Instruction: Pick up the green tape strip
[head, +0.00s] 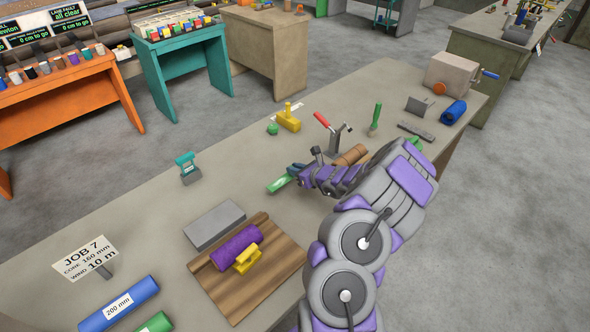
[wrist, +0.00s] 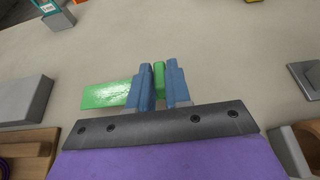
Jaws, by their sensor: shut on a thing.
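The green tape strip (head: 279,184) is flat and translucent, at the middle of the workbench in the head view. In the wrist view the strip (wrist: 106,94) reaches out to the left of the fingers, and a green part of it shows between them. My gripper (wrist: 162,80) has two blue fingers shut on the strip near its right end. In the head view my gripper (head: 294,172) is low over the bench. I cannot tell whether the strip touches the bench. The fingers hide part of it.
Right of my gripper stand a red-handled clamp (head: 333,132) and a brown roll (head: 351,155). A grey block (head: 214,225) and a wooden board (head: 222,283) with a purple roll (head: 236,245) lie nearer. A teal-topped tool (head: 187,168) stands left, with bare bench between.

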